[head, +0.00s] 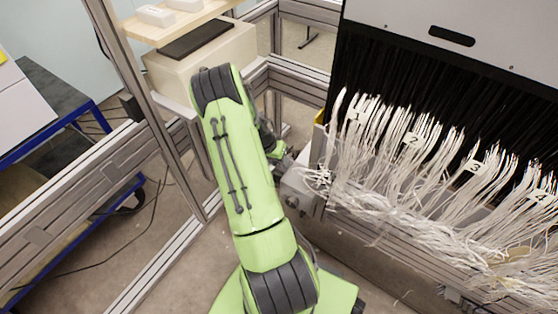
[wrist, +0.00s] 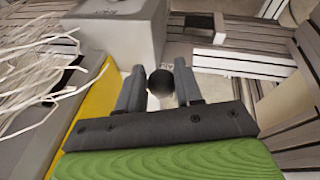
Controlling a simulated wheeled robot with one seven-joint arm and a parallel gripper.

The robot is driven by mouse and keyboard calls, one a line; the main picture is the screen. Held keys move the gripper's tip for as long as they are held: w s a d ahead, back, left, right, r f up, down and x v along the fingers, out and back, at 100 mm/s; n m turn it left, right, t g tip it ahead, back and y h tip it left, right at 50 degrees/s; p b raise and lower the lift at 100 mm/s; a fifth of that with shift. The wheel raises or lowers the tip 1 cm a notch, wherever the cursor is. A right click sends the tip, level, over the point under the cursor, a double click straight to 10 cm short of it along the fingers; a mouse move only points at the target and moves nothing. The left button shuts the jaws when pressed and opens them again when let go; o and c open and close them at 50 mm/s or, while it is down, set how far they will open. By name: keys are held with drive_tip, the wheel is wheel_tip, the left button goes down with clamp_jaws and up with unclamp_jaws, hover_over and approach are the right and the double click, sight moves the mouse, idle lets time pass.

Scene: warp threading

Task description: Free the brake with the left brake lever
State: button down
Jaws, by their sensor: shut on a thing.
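My gripper (wrist: 158,74) is shut on the left brake lever, with its two grey fingers on either side of the lever's round black knob (wrist: 160,83) in the wrist view. A pale piece of the lever shows just below the knob; the rest of it is hidden. In the head view my gripper (head: 284,160) is at the left end of the loom, beside a grey box (head: 298,186). The lever cannot be made out there, as my green arm and the frame crowd that spot.
Bundles of white threads (head: 400,190) with number tags hang close to the right of my gripper. A yellow panel (wrist: 95,103) runs along the left in the wrist view. Aluminium frame posts (head: 160,110) and a beige box (head: 200,58) stand left of and behind my arm.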

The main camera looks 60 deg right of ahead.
drive_tip(key=c, duration=0.8)
unclamp_jaws()
drive_tip(key=shift+w+a+f, duration=0.2)
drive_tip(key=shift+w+f, duration=0.1)
drive_tip(key=shift+f, duration=0.05)
drive_tip(key=shift+o, duration=0.2)
drive_tip(key=shift+r, duration=0.1)
drive_tip(key=shift+r, duration=0.1)
drive_tip(key=p+v, duration=0.5)
drive_tip(key=v, duration=1)
drive_tip(key=shift+r, duration=0.3)
